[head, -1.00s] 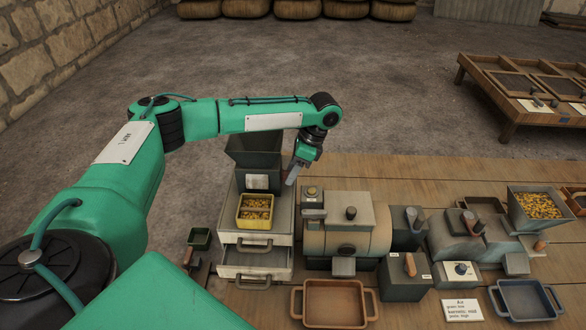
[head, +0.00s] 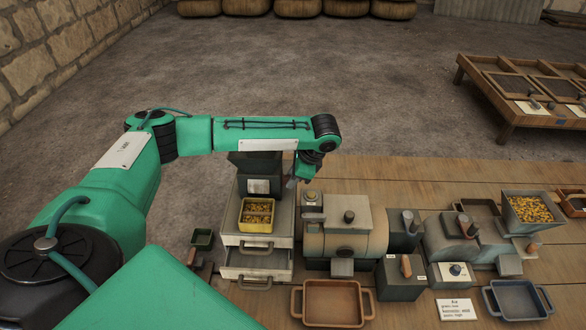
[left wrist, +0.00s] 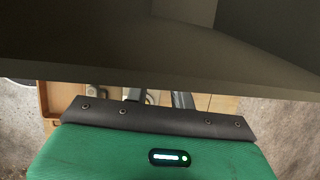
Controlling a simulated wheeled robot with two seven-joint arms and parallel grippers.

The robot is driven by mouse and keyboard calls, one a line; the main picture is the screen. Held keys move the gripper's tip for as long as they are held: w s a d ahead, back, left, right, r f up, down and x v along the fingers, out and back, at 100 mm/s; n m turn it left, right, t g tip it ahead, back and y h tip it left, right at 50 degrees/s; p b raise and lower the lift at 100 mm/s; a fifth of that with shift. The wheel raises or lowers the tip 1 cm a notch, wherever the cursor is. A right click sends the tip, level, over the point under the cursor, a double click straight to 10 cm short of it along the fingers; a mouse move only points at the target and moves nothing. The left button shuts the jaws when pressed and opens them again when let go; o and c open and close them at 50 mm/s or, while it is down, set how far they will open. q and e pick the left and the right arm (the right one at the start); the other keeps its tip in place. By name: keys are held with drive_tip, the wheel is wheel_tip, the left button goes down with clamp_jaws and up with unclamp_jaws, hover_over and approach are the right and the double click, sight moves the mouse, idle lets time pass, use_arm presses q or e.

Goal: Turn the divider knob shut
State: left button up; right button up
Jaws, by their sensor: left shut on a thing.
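My left gripper (head: 291,182) points down at the right side of the dark grey hopper (head: 255,168), close beside its lower part. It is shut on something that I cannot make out. The hopper stands on a pale drawer cabinet (head: 282,222), its top covered by my forearm. I cannot make out the divider knob for certain at the gripper. In the left wrist view, a broad grey surface (left wrist: 100,50) fills the upper part and hides the fingertips. Only parts of the fingers (left wrist: 157,98) show below it. My right gripper is out of view.
A yellow tray of grain (head: 257,213) sits on the cabinet front. A brown tray (head: 333,302) stands in front. Table behind the machines is clear.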

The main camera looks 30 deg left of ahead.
use_arm(q)
drive_tip(key=shift+s+d+r+t+y+p, duration=0.1)
drive_tip(key=shift+s+d+t+y+p, duration=0.1)
drive_tip(key=shift+t+y+p, duration=0.5)
drive_tip(key=shift+s+f+n+t+y, duration=0.1)
drive_tip(key=shift+f+n+t+y, duration=0.15)
drive_tip(key=shift+t, duration=0.45)
drive_tip(key=shift+s+d+f+n+t+y+p, duration=0.1)
drive_tip(key=shift+n+t+y+p, duration=0.15)
drive_tip(key=shift+t+y, duration=0.4)
drive_tip(key=shift+s+f+n+t+y+p, duration=0.1)
drive_tip(key=shift+n+t+y+p, duration=0.1)
drive_tip(key=shift+t+y, duration=0.4)
drive_tip(key=o, duration=1)
drive_tip(key=shift+d+r, duration=0.1)
